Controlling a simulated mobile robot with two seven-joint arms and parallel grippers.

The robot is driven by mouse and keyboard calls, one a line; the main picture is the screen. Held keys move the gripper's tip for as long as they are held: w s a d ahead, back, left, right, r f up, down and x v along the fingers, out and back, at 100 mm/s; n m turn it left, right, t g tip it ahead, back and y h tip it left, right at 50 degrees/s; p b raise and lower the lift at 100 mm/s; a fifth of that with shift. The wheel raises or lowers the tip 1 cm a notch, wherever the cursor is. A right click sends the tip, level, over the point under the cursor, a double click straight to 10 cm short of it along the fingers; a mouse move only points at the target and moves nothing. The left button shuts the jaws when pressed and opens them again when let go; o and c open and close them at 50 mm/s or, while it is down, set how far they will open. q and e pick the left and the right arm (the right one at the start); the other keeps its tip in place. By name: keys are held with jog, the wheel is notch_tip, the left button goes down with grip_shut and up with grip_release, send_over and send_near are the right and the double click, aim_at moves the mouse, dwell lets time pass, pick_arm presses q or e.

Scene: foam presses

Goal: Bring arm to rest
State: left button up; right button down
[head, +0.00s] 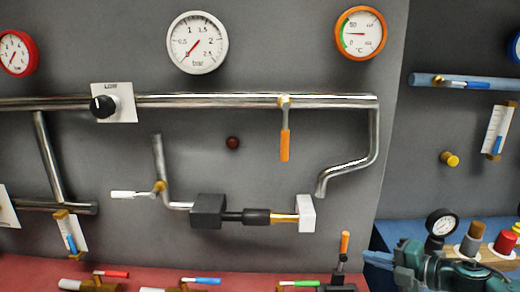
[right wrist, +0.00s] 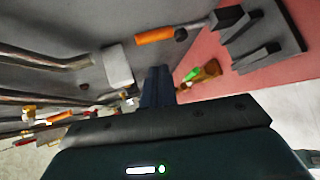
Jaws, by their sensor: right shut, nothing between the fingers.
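My right gripper (head: 376,259) is at the bottom right of the head view, with its fingers pointing left. In the right wrist view its dark fingers (right wrist: 157,86) stand together, shut, with nothing between them. It is in front of the panel, to the right of a small upright orange-handled lever (head: 344,243). My left gripper is not in view.
A grey panel (head: 250,180) carries steel pipes (head: 215,100), gauges (head: 197,43) and an orange-handled valve (head: 285,143). Below is a red surface (head: 130,274) with several coloured-handled valves. A blue bench section at right holds a small black gauge (head: 441,223) and coloured knobs.

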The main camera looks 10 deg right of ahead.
jog(key=s+a+f+m+h+p, duration=0.1)
jog(key=s+a+f+m+h, duration=0.1)
jog(key=s+a+f+m, duration=0.6)
jog(key=s+a+f+m+g+h+p, duration=0.1)
jog(key=s+a+f+m+h, duration=0.1)
jog(key=s+a+f+m, duration=0.7)
jog(key=s+a+m, duration=0.2)
jog(key=a+m, duration=0.3)
jog(key=shift+s+a+g, duration=0.15)
jog(key=shift+s+g, duration=0.15)
jog(key=shift+s, duration=0.05)
